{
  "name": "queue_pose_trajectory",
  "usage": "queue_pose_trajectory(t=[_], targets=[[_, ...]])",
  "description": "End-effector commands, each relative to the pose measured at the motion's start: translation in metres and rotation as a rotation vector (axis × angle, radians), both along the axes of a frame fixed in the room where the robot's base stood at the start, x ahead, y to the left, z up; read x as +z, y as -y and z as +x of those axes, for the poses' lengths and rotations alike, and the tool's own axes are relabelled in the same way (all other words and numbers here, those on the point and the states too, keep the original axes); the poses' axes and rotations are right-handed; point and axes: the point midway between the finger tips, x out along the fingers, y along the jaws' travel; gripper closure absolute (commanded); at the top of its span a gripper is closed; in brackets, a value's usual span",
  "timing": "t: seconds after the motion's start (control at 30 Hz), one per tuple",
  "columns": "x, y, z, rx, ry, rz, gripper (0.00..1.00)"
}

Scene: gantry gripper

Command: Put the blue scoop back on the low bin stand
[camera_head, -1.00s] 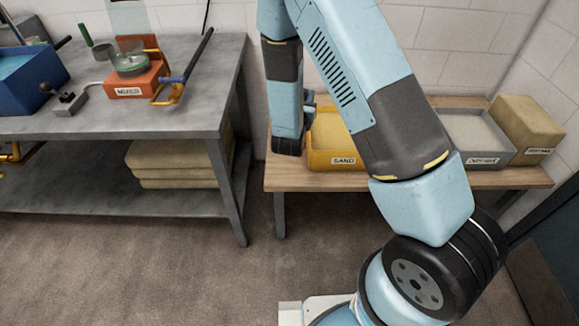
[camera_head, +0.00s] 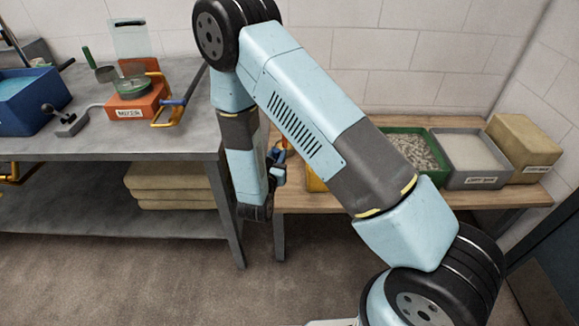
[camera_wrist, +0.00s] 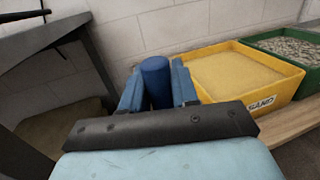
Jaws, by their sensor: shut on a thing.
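The blue scoop shows in the wrist view as a thick dark blue cylinder (camera_wrist: 155,80), apparently its handle. My gripper (camera_wrist: 157,88) is shut on it, with one blue finger on each side. The scoop's far end is hidden. In the head view my gripper (camera_head: 275,168) is at the left end of the low bin stand (camera_head: 505,196), a wooden-topped bench. The scoop cannot be told clearly there. In the wrist view the stand's wooden edge (camera_wrist: 292,126) and the yellow SAND bin (camera_wrist: 245,78) lie to the right of my gripper.
A green gravel bin (camera_head: 428,172), a grey bin (camera_head: 478,181) and a tan block (camera_head: 525,145) sit on the stand. My arm hides most of the SAND bin (camera_head: 313,182). A grey workbench (camera_head: 190,140) with an orange mixer (camera_head: 133,106) stands close left. A tiled wall is behind.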

Motion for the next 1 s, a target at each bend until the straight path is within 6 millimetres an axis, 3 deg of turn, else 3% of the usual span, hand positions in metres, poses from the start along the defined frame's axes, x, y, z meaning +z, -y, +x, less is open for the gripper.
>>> queue_pose_trajectory(t=[0.1,0.4,0.67,1.0], targets=[[-0.013,0.011,0.021,-0.003,0.0,-0.001,0.99],[-0.053,0.025,0.049,0.0,0.0,0.0,0.99],[-0.064,0.028,0.058,0.001,0.001,0.0,0.99],[-0.098,0.03,0.061,0.002,0.0,0.0,0.99]])
